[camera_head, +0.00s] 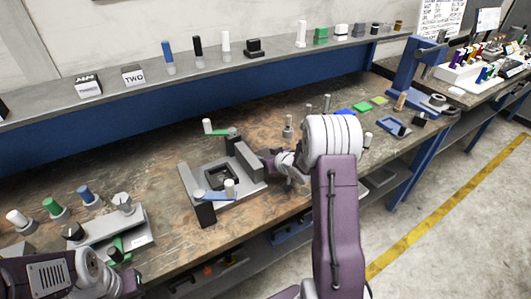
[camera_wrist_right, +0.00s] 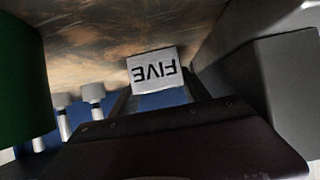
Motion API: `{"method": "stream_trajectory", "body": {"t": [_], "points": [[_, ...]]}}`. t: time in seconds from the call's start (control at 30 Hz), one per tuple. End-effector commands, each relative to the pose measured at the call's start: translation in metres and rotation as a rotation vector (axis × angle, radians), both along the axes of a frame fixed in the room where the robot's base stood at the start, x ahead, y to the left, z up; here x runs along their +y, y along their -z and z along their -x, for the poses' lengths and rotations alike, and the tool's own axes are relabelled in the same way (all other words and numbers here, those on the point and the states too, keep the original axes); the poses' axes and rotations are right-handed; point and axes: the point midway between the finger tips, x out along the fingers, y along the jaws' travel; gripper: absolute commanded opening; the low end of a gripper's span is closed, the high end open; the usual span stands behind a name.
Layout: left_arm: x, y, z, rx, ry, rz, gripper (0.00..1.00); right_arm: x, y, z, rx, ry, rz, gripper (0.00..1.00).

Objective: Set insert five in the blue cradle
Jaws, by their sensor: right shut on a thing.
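Insert five (camera_wrist_right: 154,70), a pale block marked FIVE, is held between the fingertips of my right gripper (camera_wrist_right: 160,95) in the right wrist view, its lettering upside down. In the head view my right gripper (camera_head: 272,160) is at the right side of a grey fixture; the insert is hidden there. A low blue holder (camera_head: 390,126) lies farther right on the bench. I cannot tell which is the blue cradle. My left arm shows at bottom left, its fingertips out of sight.
A shelf (camera_head: 215,66) behind the bench holds several small parts and blocks, one marked TWO (camera_head: 133,76). A second grey fixture (camera_head: 138,226) and coloured pegs stand at the left. Small posts stand behind my right gripper. Bare bench (camera_head: 130,150) lies left of the fixture.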

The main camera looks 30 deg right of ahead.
Motion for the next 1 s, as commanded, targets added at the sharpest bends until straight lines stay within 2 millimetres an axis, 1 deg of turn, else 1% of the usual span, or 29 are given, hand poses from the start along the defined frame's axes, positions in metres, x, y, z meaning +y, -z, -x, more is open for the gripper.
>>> {"method": "stream_trajectory", "body": {"t": [0.03, 0.2, 0.23, 0.27, 0.3, 0.57, 0.67, 0.77, 1.0], "points": [[0.0, -0.001, 0.0, 0.0, 0.0, 0.0, 0.0, 0.0, -0.004, -0.002, -0.009, -0.001, 0.001, 0.0], [0.0, 0.002, 0.0, 0.0, 0.0, 0.0, 0.0, 0.0, 0.0, -0.001, -0.008, 0.0, 0.0, 0.0], [0.0, 0.002, 0.0, 0.0, 0.0, 0.0, 0.0, 0.0, 0.003, 0.0, 0.0, 0.0, 0.0, 0.57], [0.0, 0.002, 0.0, 0.0, 0.0, 0.0, 0.0, 0.0, 0.002, 0.0, 0.0, 0.0, 0.0, 0.66], [0.0, 0.001, 0.0, 0.0, 0.0, 0.0, 0.0, 0.0, 0.002, 0.0, 0.0, 0.0, 0.0, 0.76], [0.0, 0.001, 0.0, 0.0, 0.0, 0.0, 0.0, 0.0, 0.002, 0.0, 0.0, 0.0, 0.0, 0.76], [0.0, -0.002, 0.0, 0.0, 0.0, 0.0, 0.0, 0.0, -0.003, 0.0, 0.0, 0.0, 0.001, 0.76], [0.0, -0.002, 0.0, 0.0, 0.0, 0.0, 0.0, -0.002, -0.007, 0.009, 0.001, 0.001, 0.001, 0.76], [0.0, -0.006, 0.0, 0.0, 0.0, 0.0, 0.0, -0.005, -0.03, 0.049, -0.001, 0.003, 0.0, 0.76]]}}
